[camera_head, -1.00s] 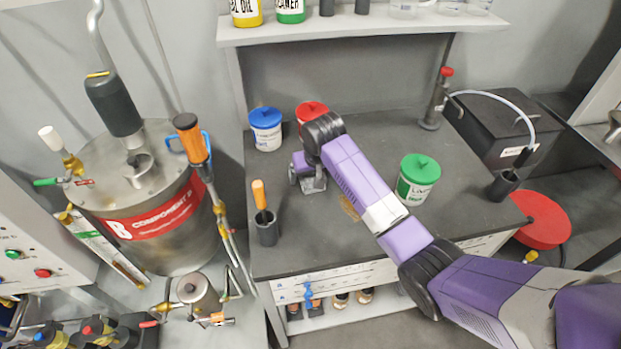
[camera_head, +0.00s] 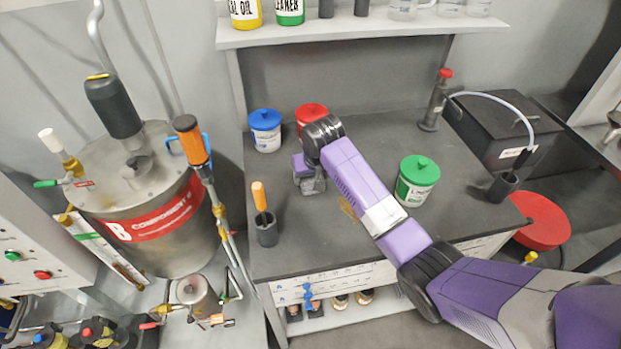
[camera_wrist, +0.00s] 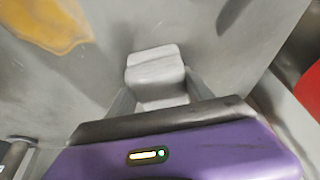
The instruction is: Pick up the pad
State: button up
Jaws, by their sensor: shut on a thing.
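The pad (camera_wrist: 154,64), a pale grey block with rounded corners, sits between the two fingers of my gripper (camera_wrist: 160,95) in the wrist view. My gripper is shut on it. In the head view, my gripper (camera_head: 312,186) is low over the left part of the dark workbench (camera_head: 330,235). The pad is too small and too covered there to tell apart clearly. I cannot tell whether it touches the bench top.
A yellow-brown stain (camera_wrist: 45,22) marks the bench. Blue-lidded (camera_head: 265,130), red-lidded (camera_head: 311,113) and green-lidded (camera_head: 416,182) tubs stand around my arm. A dark cup with an orange-handled brush (camera_head: 265,228) stands at the left front. The bench's middle front is clear.

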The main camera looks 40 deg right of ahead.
jog(key=shift+r, duration=0.15)
notch_tip(320, 180, up, 20)
dwell(0.4)
